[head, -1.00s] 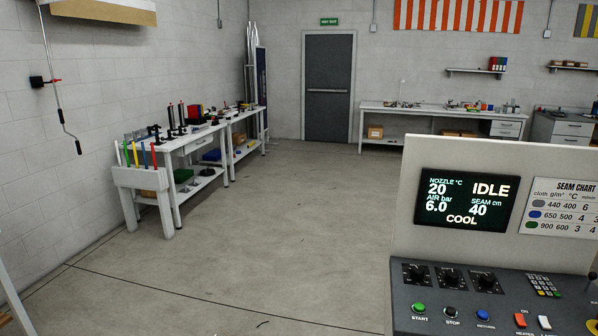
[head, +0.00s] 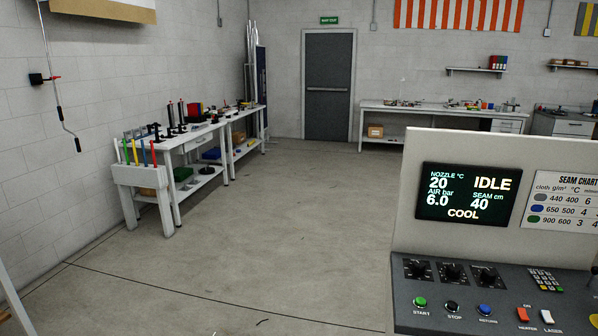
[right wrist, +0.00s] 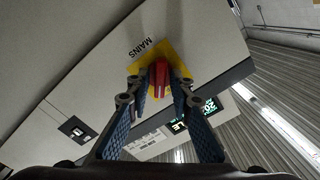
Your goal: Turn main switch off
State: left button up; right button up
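The main switch (right wrist: 159,76) has a red handle on a yellow plate, with the word MAINS beside it, in the right wrist view. It is mounted on a pale cabinet face. My right gripper (right wrist: 160,92) is open, with its two blue-padded fingers to either side of the red handle. I cannot tell whether the fingertips touch it. The switch does not show in the head view. The console display (head: 467,193) reads IDLE, COOL, nozzle 20 and air 6.0. My left gripper is in neither current view.
The control panel (head: 403,308) carries knobs, buttons, a keypad and rocker switches at the lower right. A seam chart (head: 563,204) is beside the display. Workbenches (head: 187,143) line the left wall. The floor (head: 290,215) in the middle is clear.

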grip_shut()
jog(key=n+p, duration=0.2)
jog(key=n, duration=0.7)
grip_release()
